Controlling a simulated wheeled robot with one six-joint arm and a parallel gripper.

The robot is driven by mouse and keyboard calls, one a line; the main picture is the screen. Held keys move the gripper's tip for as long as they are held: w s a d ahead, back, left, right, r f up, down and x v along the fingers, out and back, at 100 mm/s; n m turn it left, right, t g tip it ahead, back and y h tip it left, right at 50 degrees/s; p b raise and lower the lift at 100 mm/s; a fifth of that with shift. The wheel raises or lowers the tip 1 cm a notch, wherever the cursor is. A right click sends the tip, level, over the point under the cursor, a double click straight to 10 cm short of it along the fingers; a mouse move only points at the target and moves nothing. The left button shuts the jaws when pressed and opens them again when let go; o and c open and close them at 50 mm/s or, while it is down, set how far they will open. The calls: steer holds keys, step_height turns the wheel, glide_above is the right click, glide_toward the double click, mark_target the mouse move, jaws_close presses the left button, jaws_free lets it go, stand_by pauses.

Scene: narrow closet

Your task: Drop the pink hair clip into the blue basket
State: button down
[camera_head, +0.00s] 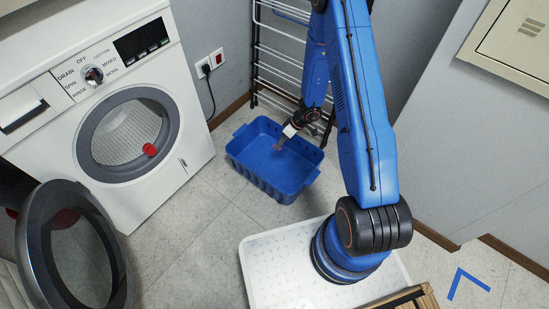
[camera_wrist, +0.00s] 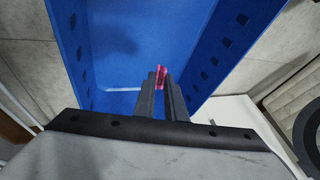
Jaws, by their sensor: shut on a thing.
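The blue basket (camera_head: 268,179) stands on the tiled floor between the washing machine and the drying rack, with an open top. In the wrist view its blue inside (camera_wrist: 130,50) fills the upper middle. My gripper (camera_head: 279,146) is over the basket, pointing down toward its inside. In the wrist view my gripper (camera_wrist: 161,80) is shut on the pink hair clip (camera_wrist: 161,73), which sticks out between the fingertips. In the head view the clip is too small to make out clearly. I cannot tell how high it is above the basket floor.
A white washing machine (camera_head: 60,85) stands at left, its round door (camera_head: 40,235) swung open and a red item (camera_head: 150,149) in its drum. A folding drying rack (camera_head: 282,50) stands behind the basket. A wooden crate edge (camera_head: 420,297) is at the bottom. Floor left of my base is clear.

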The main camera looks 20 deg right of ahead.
steer(key=c, duration=1.7)
jaws_free()
steer(key=v, duration=1.7)
steer(key=shift+s+r, duration=0.1)
steer(key=shift+r, duration=0.05)
